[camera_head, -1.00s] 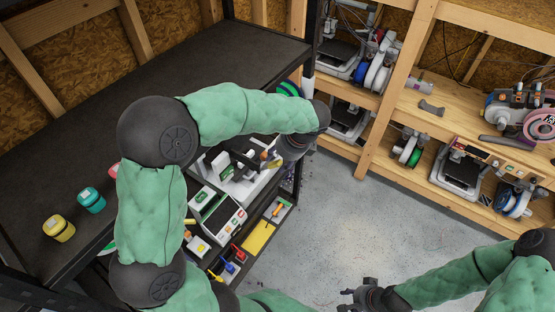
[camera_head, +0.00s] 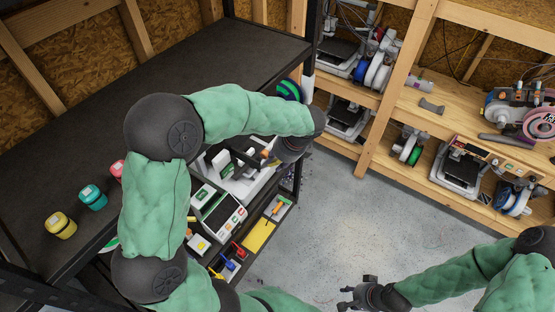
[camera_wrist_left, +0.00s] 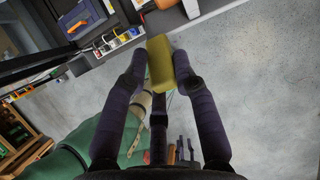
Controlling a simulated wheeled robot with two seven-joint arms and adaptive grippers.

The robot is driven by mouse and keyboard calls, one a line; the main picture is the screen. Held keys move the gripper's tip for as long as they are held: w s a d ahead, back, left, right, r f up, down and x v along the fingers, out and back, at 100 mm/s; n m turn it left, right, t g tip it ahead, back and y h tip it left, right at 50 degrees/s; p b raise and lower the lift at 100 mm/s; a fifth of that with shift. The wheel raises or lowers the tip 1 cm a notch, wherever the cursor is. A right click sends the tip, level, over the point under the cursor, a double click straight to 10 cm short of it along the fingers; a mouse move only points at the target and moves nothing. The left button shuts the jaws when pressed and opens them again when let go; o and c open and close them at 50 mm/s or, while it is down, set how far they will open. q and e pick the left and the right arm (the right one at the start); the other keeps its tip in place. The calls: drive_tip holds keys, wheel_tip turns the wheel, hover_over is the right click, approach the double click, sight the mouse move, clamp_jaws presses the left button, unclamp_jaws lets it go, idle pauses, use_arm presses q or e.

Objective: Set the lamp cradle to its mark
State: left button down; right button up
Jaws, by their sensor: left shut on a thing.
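My left gripper (camera_wrist_left: 157,75) is shut on an olive-yellow block (camera_wrist_left: 160,62), gripped between its two dark fingertips in the left wrist view. I take this block to be the lamp cradle, but no lamp or label shows on it. In the head view my left wrist hangs beside the dark shelf rack, near a white and black printer, and its fingers are mostly hidden. My right gripper (camera_head: 348,297) is at the bottom centre, over the floor, empty, with its fingers apart. I cannot pick out a clear mark for the cradle.
A dark shelf top (camera_head: 215,75) carries yellow (camera_head: 60,226), teal (camera_head: 92,197) and pink containers. Below are a grey-screened device (camera_head: 220,217), a yellow mat (camera_head: 257,236) and small coloured items. Wooden shelves with printers and spools (camera_head: 410,148) line the right. The floor (camera_head: 360,210) between is clear.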

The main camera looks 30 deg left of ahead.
use_arm(q)
drive_tip(key=shift+w+r, duration=0.1)
drive_tip(key=shift+w, duration=0.05)
idle(0.6)
drive_tip(key=shift+y, duration=0.3)
drive_tip(key=shift+d+f+y+b, duration=0.35)
drive_tip(key=shift+f+y+b, duration=0.4)
drive_tip(key=shift+b, duration=0.6)
drive_tip(key=shift+d+f+t+y+b, duration=0.15)
drive_tip(key=shift+f+y+b, duration=0.65)
drive_tip(key=shift+y+b, duration=0.4)
drive_tip(key=shift+f+t+y+b, duration=0.1)
drive_tip(key=shift+f+y+b, duration=0.65)
drive_tip(key=shift+y+b, duration=0.45)
drive_tip(key=shift+d+f+t+y+b, duration=0.15)
drive_tip(key=shift+f+y+b, duration=0.75)
drive_tip(key=shift+y, duration=0.45)
drive_tip(key=shift+a+y, duration=0.1)
drive_tip(key=shift+y, duration=0.2)
